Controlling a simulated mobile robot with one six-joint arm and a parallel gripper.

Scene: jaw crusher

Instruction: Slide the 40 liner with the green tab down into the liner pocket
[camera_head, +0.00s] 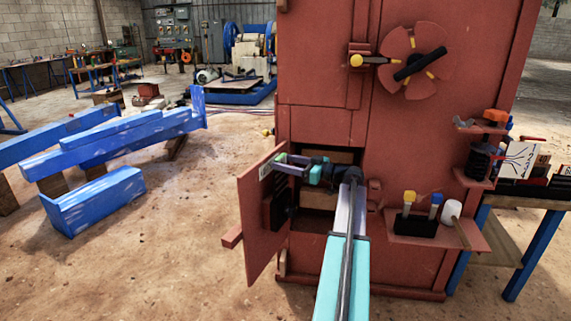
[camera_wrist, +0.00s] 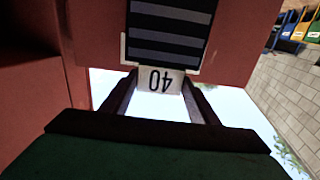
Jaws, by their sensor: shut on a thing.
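The 40 liner (camera_wrist: 168,38) is a dark plate with grey ribs and a white end marked 40, upside down in the wrist view. My gripper (camera_wrist: 160,82) has its fingers on either side of that white end and is shut on it. In the head view my gripper (camera_head: 284,163) reaches left to the inner face of the open red door (camera_head: 258,225). A green patch (camera_head: 281,158) shows at the fingertips. A dark ribbed part (camera_head: 279,205) is against the door below. Pale corner pieces (camera_wrist: 125,48) border the liner. How deep it sits in the pocket, I cannot tell.
The door hangs open beside the opening (camera_head: 312,215) in the red crusher (camera_head: 420,140). A shelf (camera_head: 432,232) with small yellow, blue and white items is to the right. Blue beams (camera_head: 115,145) lie on the floor to the left, with bare floor between.

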